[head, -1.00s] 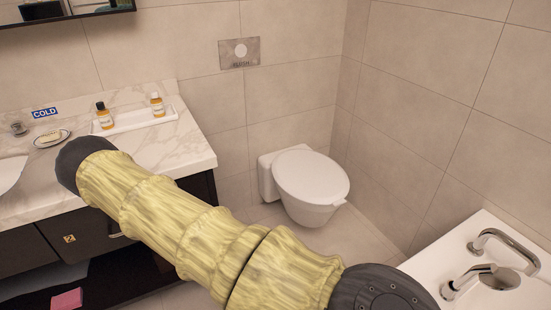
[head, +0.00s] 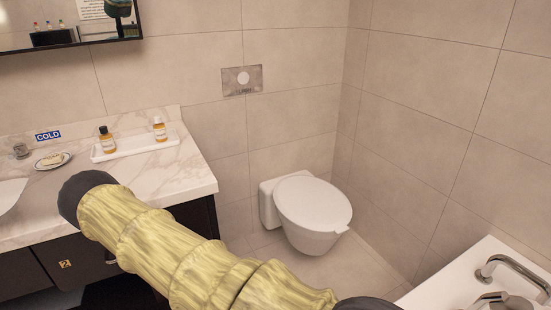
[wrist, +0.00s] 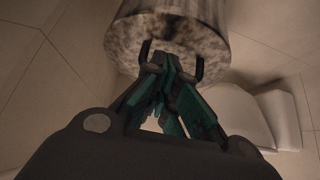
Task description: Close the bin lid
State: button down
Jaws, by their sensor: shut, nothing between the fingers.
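In the wrist view, a round, drum-shaped thing with a mottled grey face (wrist: 150,36) is at the top middle. It looks like the bin, but I cannot tell its lid from its body, or whether the lid is up. My gripper (wrist: 166,66) is shut and empty, its dark and teal fingers together in front of that face. I cannot tell whether the fingertips touch it. The head view shows no bin and no gripper; my yellow-sleeved arm crosses its lower middle and hides what is behind it.
The head view shows a marble counter (head: 185,167) with a white tray (head: 107,155) of small bottles at left, and a closed toilet (head: 312,205) in the back corner. A white basin or tub edge with a chrome rail (head: 515,262) is at lower right. Some floor shows beside the toilet.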

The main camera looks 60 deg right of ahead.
jog(key=shift+a+r+p, duration=0.1)
jog(key=shift+r+p, duration=0.3)
jog(key=shift+r, duration=0.15)
jog(key=w+a+r+p, duration=0.1)
jog(key=w+a+r, duration=0.2)
jog(key=w+a, duration=0.2)
jog(key=shift+w+a+r+p, duration=0.15)
jog(key=shift+w+a+p, duration=0.2)
jog(key=shift+a, duration=1.55)
